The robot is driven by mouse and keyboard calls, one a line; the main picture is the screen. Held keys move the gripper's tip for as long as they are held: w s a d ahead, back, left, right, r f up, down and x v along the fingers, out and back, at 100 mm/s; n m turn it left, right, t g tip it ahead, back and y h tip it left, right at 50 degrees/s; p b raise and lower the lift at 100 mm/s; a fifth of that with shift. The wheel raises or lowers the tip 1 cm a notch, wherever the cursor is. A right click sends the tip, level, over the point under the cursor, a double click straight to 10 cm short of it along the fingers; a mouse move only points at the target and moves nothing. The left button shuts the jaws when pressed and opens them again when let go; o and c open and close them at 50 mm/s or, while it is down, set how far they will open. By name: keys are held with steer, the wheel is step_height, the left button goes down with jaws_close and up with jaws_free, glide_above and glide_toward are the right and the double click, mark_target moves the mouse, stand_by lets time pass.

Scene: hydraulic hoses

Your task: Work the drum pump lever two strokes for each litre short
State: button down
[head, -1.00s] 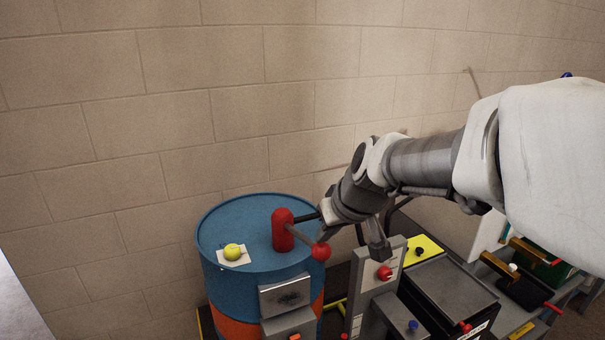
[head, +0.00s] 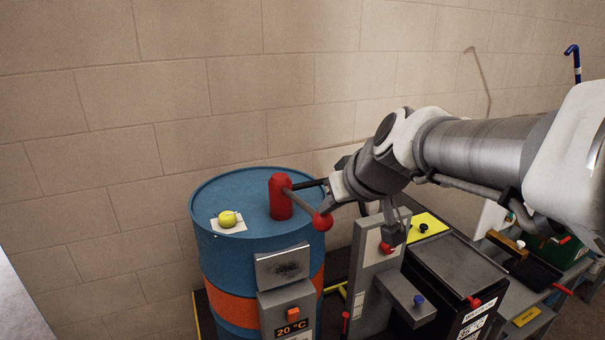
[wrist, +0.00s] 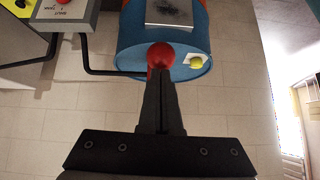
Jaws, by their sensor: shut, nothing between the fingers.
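The blue drum (head: 225,255) with an orange band stands at the lower middle of the head view. A red pump body (head: 280,197) stands on its lid, and a grey lever (head: 300,205) slants from it down to a red ball knob (head: 322,221). My gripper (head: 329,208) is at the knob's upper right, close to it. In the wrist view my gripper (wrist: 160,75) is shut, its fingers together and empty, with the red knob (wrist: 160,55) just beyond the tips. I cannot tell whether they touch.
A yellow ball (head: 228,218) lies on a white card on the lid. A temperature box (head: 286,308) reading 20 °C is at the drum's front. A grey panel (head: 372,260) and black box (head: 455,275) stand close on the right. The wall is behind.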

step_height(320, 180, down, 14)
steer(key=s+t+y+b, duration=0.1)
steer(key=t+b, duration=0.1)
steer(key=b, duration=1.9)
steer(key=shift+d+r, duration=0.2)
steer(key=shift+r, duration=0.05)
steer(key=shift+s+f, duration=0.1)
steer(key=shift+f, duration=0.05)
